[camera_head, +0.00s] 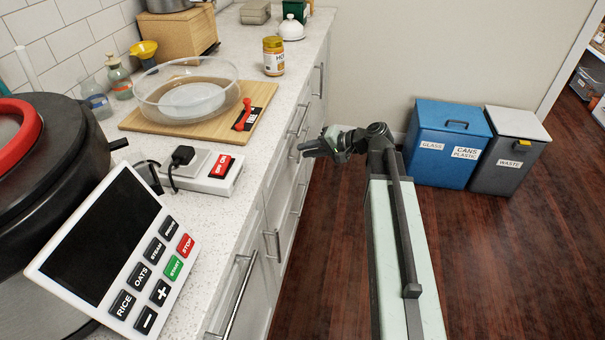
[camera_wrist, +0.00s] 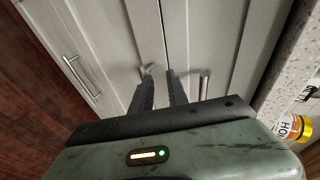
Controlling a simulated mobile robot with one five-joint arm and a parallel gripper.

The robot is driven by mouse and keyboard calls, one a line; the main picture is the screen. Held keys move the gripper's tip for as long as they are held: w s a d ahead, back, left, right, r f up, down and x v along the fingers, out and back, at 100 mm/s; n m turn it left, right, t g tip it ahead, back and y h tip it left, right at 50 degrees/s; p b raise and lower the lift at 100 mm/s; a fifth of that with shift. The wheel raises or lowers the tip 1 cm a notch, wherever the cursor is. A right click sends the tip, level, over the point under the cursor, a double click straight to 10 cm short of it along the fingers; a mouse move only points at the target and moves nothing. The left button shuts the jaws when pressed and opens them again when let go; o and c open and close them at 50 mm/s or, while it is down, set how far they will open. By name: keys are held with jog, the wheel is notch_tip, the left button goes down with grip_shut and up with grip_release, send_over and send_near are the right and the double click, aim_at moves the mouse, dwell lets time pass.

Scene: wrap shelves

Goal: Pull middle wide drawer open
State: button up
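The white drawer fronts (camera_wrist: 140,30) fill the wrist view, which is turned sideways with the counter at its right. The middle drawer's bar handle (camera_wrist: 146,70) shows close to the tip of one finger and is partly hidden. Another handle (camera_wrist: 203,84) lies nearer the counter, and a lower one (camera_wrist: 78,74) lies toward the floor. All the drawers look shut. My gripper (camera_head: 304,148) points left at the drawer fronts in the head view. In the wrist view my gripper (camera_wrist: 160,76) has its two fingers apart with nothing between them. I cannot tell whether it touches the handle.
The counter (camera_head: 255,90) above holds a honey jar (camera_head: 273,56), a cutting board (camera_head: 188,134) with a glass bowl (camera_head: 165,105), and a cooker (camera_head: 50,190). A blue bin (camera_head: 440,150) and a grey bin (camera_head: 505,160) stand right. The wooden floor (camera_head: 320,270) beside the cabinets is clear.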

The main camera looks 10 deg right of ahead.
jog(key=w+d+f+m+t+y+b, duration=0.2)
jog(key=w+d+f+m+t+b, duration=0.15)
jog(key=w+d+b, duration=0.35)
jog(key=shift+n+t, duration=0.25)
jog(key=shift+t, duration=0.2)
jog(key=w+a, duration=0.1)
jog(key=a, duration=0.1)
jog(key=w+a+f+b, duration=0.1)
jog(key=a, duration=0.1)
jog(key=w+a+f+b, duration=0.1)
jog(key=a, duration=0.1)
jog(key=shift+w+a, duration=0.1)
jog(key=shift+w, duration=0.05)
grip_shut()
dwell(0.7)
